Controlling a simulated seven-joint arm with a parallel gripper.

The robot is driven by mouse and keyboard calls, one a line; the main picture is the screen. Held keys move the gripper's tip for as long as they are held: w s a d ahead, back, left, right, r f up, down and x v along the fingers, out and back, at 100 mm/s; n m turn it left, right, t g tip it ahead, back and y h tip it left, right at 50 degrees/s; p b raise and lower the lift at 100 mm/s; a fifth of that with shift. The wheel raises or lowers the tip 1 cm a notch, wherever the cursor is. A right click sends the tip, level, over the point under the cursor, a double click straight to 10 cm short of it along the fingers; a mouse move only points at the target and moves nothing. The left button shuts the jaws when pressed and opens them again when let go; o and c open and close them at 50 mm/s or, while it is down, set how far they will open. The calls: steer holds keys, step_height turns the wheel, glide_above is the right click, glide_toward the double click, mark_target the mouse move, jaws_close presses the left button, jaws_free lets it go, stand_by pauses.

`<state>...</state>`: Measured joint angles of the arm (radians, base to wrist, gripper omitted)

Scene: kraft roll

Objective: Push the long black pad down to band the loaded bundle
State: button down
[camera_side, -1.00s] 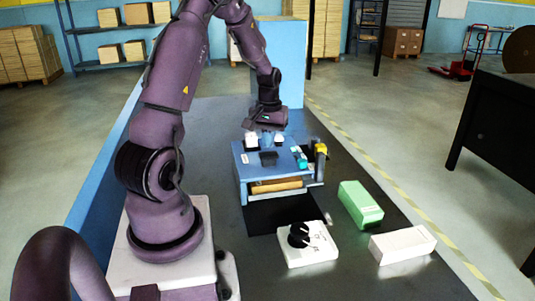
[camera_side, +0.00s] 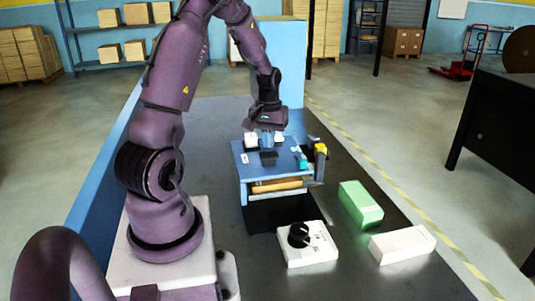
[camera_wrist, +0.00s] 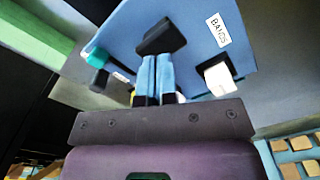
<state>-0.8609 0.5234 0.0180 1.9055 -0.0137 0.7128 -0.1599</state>
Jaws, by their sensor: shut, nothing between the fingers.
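A blue banding machine (camera_side: 244,172) stands on the dark table with a brown kraft roll (camera_side: 278,186) lying in its front opening. A black pad (camera_side: 268,158) shows on the machine's top and also in the wrist view (camera_wrist: 160,37). My gripper (camera_side: 267,146) points down over the top, just behind the pad in the side view. Its blue fingers are together and empty in the wrist view (camera_wrist: 157,62), with the tips close to the pad's edge. I cannot tell whether they touch it. The pad's underside is hidden.
White blocks, one by the BANDS label (camera_wrist: 217,30), and a teal piece (camera_side: 302,162) sit on the machine top. A yellow-and-black part (camera_side: 320,152) rises at its right.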

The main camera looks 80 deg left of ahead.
mark_target(269, 154)
steer(key=shift+f, duration=0.1)
steer(key=shift+f, duration=1.95)
steer(key=shift+r, duration=3.6)
